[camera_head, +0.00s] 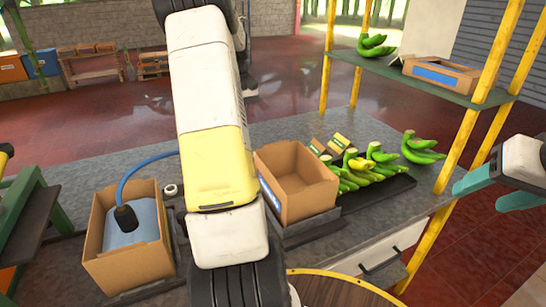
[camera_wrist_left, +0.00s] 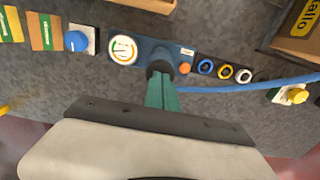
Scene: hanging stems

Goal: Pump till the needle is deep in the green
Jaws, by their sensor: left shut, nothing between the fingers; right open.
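In the left wrist view a blue panel (camera_wrist_left: 202,54) lies on the grey counter. It carries a round white gauge (camera_wrist_left: 122,49) with a yellowish arc; the needle is too small to read. A black round knob (camera_wrist_left: 157,67) sits beside the gauge. My left gripper (camera_wrist_left: 161,80) is shut and empty, its green fingertips at the knob; I cannot tell whether they touch it. A blue hose (camera_head: 146,161) runs to a black nozzle (camera_head: 126,217) on a blue bag (camera_head: 143,222) inside an open cardboard box (camera_head: 158,262). My right gripper (camera_head: 462,194) is open and empty at the right edge.
My left arm hides the counter's middle in the head view. An empty cardboard box (camera_head: 267,179) and a black tray (camera_head: 402,183) of green bananas stand right of it. Yellow shelf posts (camera_head: 453,150) rise near my right gripper.

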